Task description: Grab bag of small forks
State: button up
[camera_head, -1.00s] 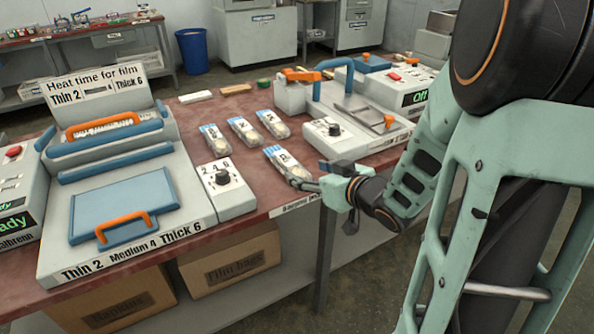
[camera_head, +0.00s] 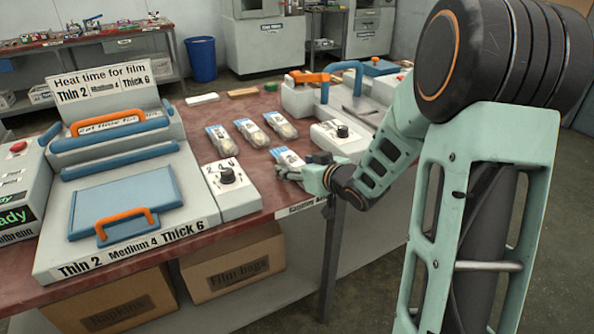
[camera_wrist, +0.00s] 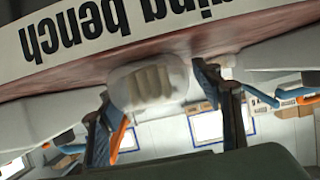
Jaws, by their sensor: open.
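Several small clear bags with blue-and-white labels lie on the red bench top: one at left (camera_head: 221,140), one in the middle (camera_head: 251,132), one at right (camera_head: 281,124), and one nearest the front edge (camera_head: 286,157). I cannot read which holds small forks. My gripper (camera_head: 296,171) is open at the near end of the front bag, covering part of it. In the wrist view the front bag (camera_wrist: 150,82) shows as a pale ribbed packet between my two open fingers (camera_wrist: 156,98). I cannot tell whether they touch it.
A grey dial box (camera_head: 232,188) stands left of the front bag, beside a large film sealer (camera_head: 125,205). Another dial box (camera_head: 342,137) and machine stand to the right. A cardboard film bags box (camera_head: 232,267) is below the bench.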

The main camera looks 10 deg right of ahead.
jog(key=c, duration=1)
jog(key=shift+r, duration=0.2)
jog(key=shift+c, duration=0.2)
